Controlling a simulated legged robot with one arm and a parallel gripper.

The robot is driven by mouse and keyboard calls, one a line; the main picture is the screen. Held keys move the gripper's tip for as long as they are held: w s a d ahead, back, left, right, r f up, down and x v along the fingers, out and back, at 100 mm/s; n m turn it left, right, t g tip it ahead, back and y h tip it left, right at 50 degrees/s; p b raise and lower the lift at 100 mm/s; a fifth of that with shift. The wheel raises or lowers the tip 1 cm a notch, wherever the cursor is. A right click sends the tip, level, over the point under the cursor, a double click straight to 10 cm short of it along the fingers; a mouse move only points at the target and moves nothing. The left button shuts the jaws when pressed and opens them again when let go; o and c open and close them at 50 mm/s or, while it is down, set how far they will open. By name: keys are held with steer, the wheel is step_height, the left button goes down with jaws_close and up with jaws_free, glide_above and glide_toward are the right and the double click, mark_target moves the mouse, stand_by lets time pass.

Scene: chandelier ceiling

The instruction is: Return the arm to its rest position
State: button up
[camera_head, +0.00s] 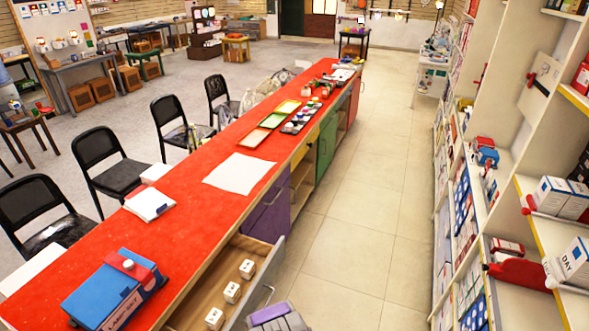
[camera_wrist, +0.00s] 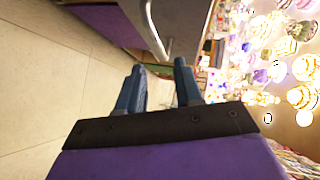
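My gripper (camera_wrist: 159,70) shows in the wrist view with its two blue-grey fingers apart and nothing between them. Past the fingertips are a metal handle (camera_wrist: 155,30) and a purple panel edge, with floor to the left. In the head view a purple and grey part of my arm (camera_head: 277,318) shows at the bottom edge, to the right of the open drawer (camera_head: 228,290). The fingers cannot be made out there. The drawer holds several small white boxes (camera_head: 232,292).
A long red-topped counter (camera_head: 200,215) runs along the left, bearing a blue and red box (camera_head: 115,290), paper and trays. Full shelves (camera_head: 500,200) stand on the right. The tiled aisle (camera_head: 360,210) between them is clear. Black chairs (camera_head: 105,165) line the counter's far side.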

steer(key=w+a+r+n+g+h+b, duration=0.1)
steer(key=w+r+g, duration=0.15)
steer(key=r, duration=0.35)
steer(key=w+a+r+n+g, duration=0.1)
steer(key=w+r+g, duration=0.1)
steer(key=w+r, duration=0.25)
steer(key=s+d+r+n+g+h+b, duration=0.15)
steer(key=s+d+r, duration=0.25)
steer(key=r, duration=0.5)
steer(key=s+d+r+n+g, duration=0.3)
steer(key=r, duration=0.6)
steer(key=s+d+r+n+g, duration=0.1)
steer(key=s+d+r, duration=0.4)
steer(key=s, duration=0.6)
steer(key=s+d+r+n+g+h+b, duration=0.1)
steer(key=s+d+r, duration=0.5)
steer(key=s, duration=0.6)
steer(key=s+d+r+n+g+h, duration=0.1)
steer(key=s+d+r+n+g, duration=0.2)
steer(key=s, duration=0.9)
steer(key=d+r+g, duration=0.2)
steer(key=d+r, duration=0.1)
steer(key=shift+s+d, duration=0.15)
steer(key=shift+s, duration=0.05)
